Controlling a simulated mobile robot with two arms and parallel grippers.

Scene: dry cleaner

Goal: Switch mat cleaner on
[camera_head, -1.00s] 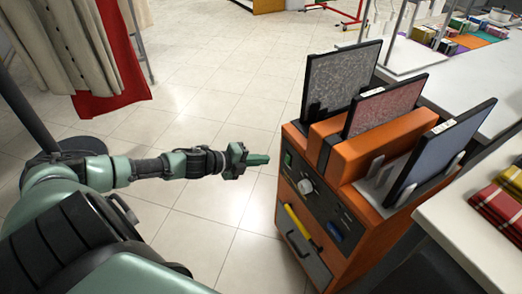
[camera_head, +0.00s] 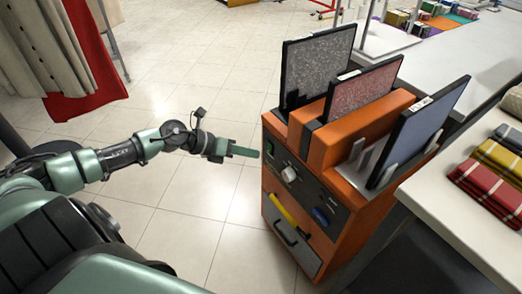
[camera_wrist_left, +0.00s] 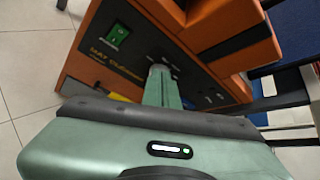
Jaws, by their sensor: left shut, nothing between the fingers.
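The mat cleaner (camera_head: 352,200) is an orange cabinet with a dark front panel. A green rocker switch (camera_head: 269,149) sits at the panel's upper left, with a pale round knob (camera_head: 289,174) to its right and below. In the left wrist view the green switch (camera_wrist_left: 117,33) shows clearly, and label text (camera_wrist_left: 113,60) is below it. My left gripper (camera_head: 256,153) is shut and empty, its fingers pointing at the panel just left of the switch. In the left wrist view the fingers (camera_wrist_left: 161,90) partly cover the knob (camera_wrist_left: 160,70). Whether they touch the panel cannot be told. My right gripper is not in view.
Three framed mats, grey (camera_head: 318,68), red (camera_head: 362,88) and blue (camera_head: 417,130), stand upright on the cleaner. A yellow handle (camera_head: 283,208) is lower on its front. A white counter (camera_head: 455,215) with folded cloths stands right. Tiled floor left of the cleaner is open.

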